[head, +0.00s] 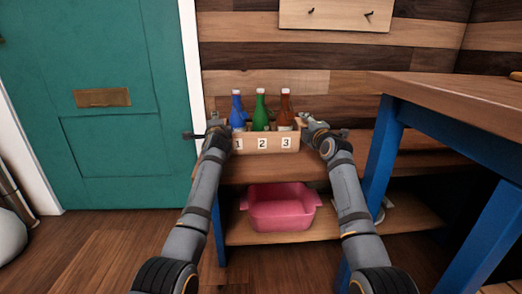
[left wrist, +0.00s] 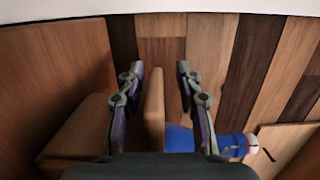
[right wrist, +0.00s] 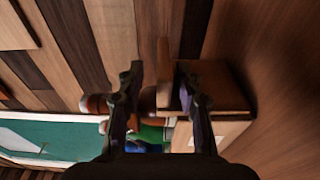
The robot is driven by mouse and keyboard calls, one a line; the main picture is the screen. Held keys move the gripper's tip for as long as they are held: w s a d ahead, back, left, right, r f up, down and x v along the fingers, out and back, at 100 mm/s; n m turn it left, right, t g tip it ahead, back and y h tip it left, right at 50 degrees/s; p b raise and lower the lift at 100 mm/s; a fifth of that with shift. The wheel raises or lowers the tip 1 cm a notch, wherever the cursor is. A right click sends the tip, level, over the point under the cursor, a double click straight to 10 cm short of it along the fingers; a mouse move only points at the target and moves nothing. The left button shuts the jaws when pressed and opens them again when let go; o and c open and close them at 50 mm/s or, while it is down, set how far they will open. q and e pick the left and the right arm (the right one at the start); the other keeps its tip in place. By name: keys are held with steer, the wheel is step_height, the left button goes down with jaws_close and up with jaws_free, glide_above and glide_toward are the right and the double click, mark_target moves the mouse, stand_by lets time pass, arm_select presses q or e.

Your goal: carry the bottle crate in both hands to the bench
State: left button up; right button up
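The bottle crate (head: 283,145) is a light wooden box with labels 1, 2 and 3 on its front. It stands on a wooden shelf top and holds a blue bottle (head: 237,112), a green bottle (head: 260,112) and a brown bottle (head: 285,112), all upright. My left gripper (head: 216,122) is at the crate's left end. In the left wrist view its fingers stand open on either side of the end wall (left wrist: 154,105), with gaps. My right gripper (head: 306,121) is at the right end. In the right wrist view its open fingers straddle that end wall (right wrist: 163,75), apart from it.
A higher wooden bench (head: 450,98) with blue legs stands at the right. A pink tub (head: 281,212) sits on the lower shelf under the crate. A teal door (head: 110,150) is at the left. The shelf top right of the crate looks clear.

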arm_select(q)
steer(key=v, duration=0.7)
steer(key=shift+s, duration=0.15)
arm_select(e)
steer(key=v, duration=1.2)
